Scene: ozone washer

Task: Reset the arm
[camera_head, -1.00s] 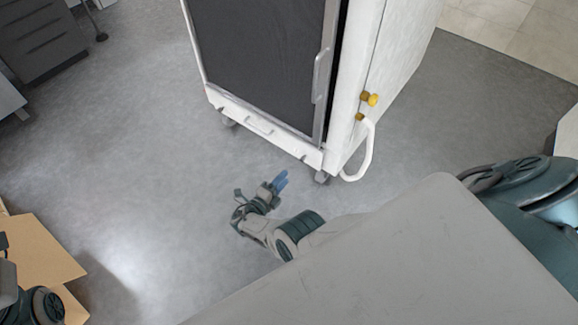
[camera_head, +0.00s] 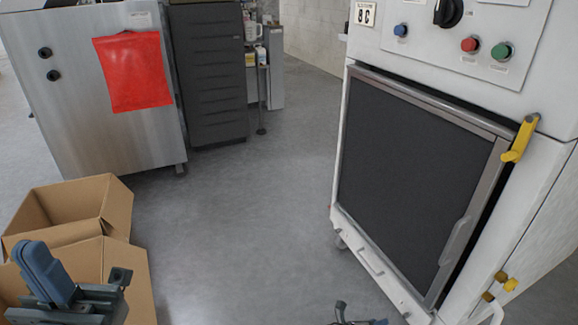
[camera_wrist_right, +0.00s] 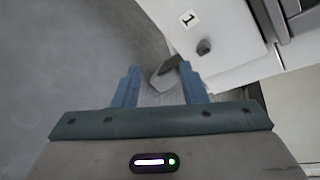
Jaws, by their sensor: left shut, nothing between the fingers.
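My left gripper (camera_head: 42,262) is at the lower left in the head view, with its blue fingers closed together and empty. It is in front of the open cardboard boxes. My right gripper (camera_head: 376,321) shows only in part at the bottom edge of the head view, low in front of the white washer cabinet (camera_head: 372,258). In the right wrist view its two blue fingers (camera_wrist_right: 160,84) are apart with nothing held between them. Beyond them are a caster and the cabinet's white lower edge.
Cardboard boxes (camera_head: 88,215) stand at the lower left. A steel cabinet with a red sheet (camera_head: 132,72) and a dark drawer unit (camera_head: 208,75) stand behind. A yellow handle (camera_head: 521,140) sits on the washer's corner. Grey floor (camera_head: 235,225) is clear in the middle.

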